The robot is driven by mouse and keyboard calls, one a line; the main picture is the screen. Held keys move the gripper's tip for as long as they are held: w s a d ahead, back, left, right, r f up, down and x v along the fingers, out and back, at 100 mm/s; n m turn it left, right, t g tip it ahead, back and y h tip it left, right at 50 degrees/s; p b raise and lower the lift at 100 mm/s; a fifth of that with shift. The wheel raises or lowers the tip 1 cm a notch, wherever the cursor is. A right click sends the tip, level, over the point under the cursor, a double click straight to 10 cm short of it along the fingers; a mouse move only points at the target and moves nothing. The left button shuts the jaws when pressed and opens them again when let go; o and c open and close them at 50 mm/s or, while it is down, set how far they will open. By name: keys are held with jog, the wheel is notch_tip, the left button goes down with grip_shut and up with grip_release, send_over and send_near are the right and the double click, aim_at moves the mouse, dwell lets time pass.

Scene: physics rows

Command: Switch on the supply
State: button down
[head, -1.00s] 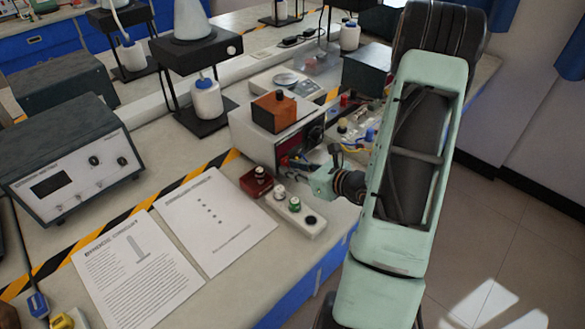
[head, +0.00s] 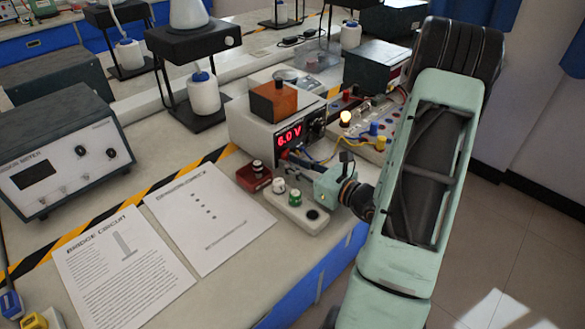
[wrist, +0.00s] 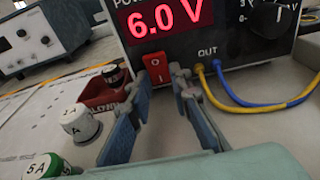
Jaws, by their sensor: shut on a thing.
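The supply (head: 248,125) is a white box with a dark front panel. Its red display (head: 289,136) is lit at 6.0 V and also shows large in the wrist view (wrist: 165,19). Below the display, the red rocker switch (wrist: 157,68), marked I and O, sits between my two blue-grey fingers. In the head view my gripper (head: 318,172) is low in front of the panel and hides the switch. A lamp (head: 346,117) on the circuit board glows.
Yellow and blue leads (wrist: 245,103) run from OUT, right of my fingers. White-capped and green-capped fuses (head: 279,186) stand left of my gripper beside a red tray (head: 252,178). An orange-and-black block (head: 272,101) rests on the supply. Papers (head: 208,220) lie left.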

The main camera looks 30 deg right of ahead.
jog(key=c, duration=1.8)
grip_release()
jog(key=shift+o, duration=0.2)
jog(key=v, duration=1.1)
jog(key=shift+s+d, duration=0.1)
jog(key=shift+s, duration=0.1)
jog(key=shift+s+d, duration=0.1)
jog(key=shift+s, duration=0.2)
jog(key=shift+s, duration=0.1)
